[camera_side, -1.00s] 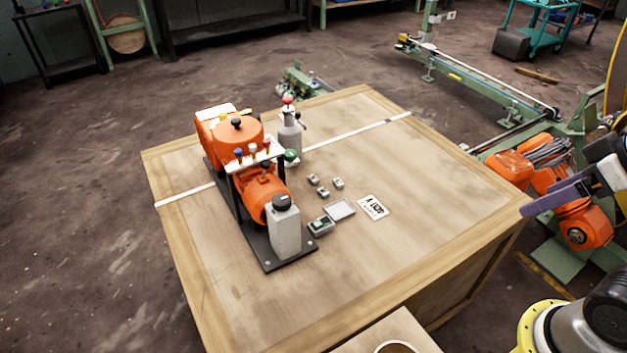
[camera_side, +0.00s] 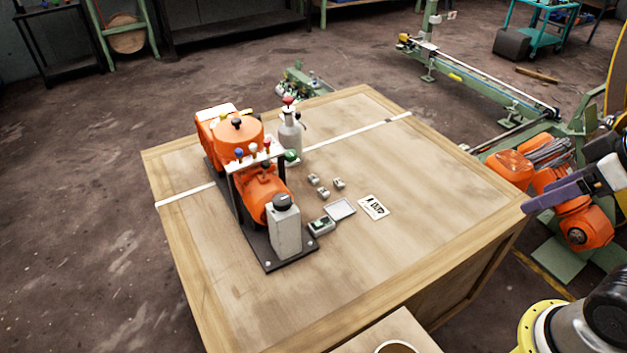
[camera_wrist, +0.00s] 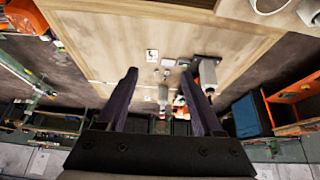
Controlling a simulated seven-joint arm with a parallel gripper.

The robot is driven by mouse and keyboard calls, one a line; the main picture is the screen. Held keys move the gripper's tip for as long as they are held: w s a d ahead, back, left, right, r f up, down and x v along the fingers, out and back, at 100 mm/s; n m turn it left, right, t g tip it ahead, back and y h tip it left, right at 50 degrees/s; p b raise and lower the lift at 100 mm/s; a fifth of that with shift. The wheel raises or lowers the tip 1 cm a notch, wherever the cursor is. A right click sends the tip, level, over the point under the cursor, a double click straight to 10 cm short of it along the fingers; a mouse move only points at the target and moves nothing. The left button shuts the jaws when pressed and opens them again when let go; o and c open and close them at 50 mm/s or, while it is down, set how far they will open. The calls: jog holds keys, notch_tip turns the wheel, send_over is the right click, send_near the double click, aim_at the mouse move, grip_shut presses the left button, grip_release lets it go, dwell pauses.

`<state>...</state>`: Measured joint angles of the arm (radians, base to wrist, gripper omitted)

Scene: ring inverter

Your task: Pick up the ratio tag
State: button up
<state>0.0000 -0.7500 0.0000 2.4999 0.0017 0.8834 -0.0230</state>
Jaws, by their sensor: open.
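The ratio tag looks to be the white card with dark print (camera_side: 374,207), lying flat on the wooden table, right of a small grey-framed tray. In the wrist view it seems to be the small white patch (camera_wrist: 151,55), beyond the fingertips. My gripper (camera_wrist: 159,73) is open, with two dark purple fingers spread apart and nothing between them. In the side view a purple finger shows at the right edge, off the table's right side and well away from the card. The print is too small to read.
An orange machine on a black base (camera_side: 262,200) fills the table's left half. Near the card are the grey-framed tray (camera_side: 340,209), a small dark-and-grey box (camera_side: 321,227) and several small grey blocks (camera_side: 338,183). The table (camera_side: 430,190) is bare right of the card.

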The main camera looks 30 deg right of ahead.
jog(key=w+a+r+n+t, duration=0.1)
jog(key=w+r+t, duration=0.1)
jog(key=w+r, duration=0.55)
jog(key=w+a+r+n+t, duration=0.1)
jog(key=w+r, duration=0.3)
jog(key=w, duration=0.6)
jog(key=g+y, duration=0.1)
jog(key=g, duration=0.2)
send_over(314, 178)
jog(key=s+d, duration=0.1)
jog(key=s, duration=0.2)
notch_tip(314, 178, down, 42)
jog(key=shift+s+d+r, duration=0.15)
jog(key=shift+s+a+x, duration=0.1)
jog(key=shift+x, duration=0.75)
jog(key=shift+s+a+x, duration=0.15)
jog(key=shift+x, duration=0.65)
jog(key=shift+s+a+x, duration=0.1)
jog(key=shift+x, duration=0.75)
jog(key=shift+w+f, duration=0.3)
jog(key=shift+f, duration=0.35)
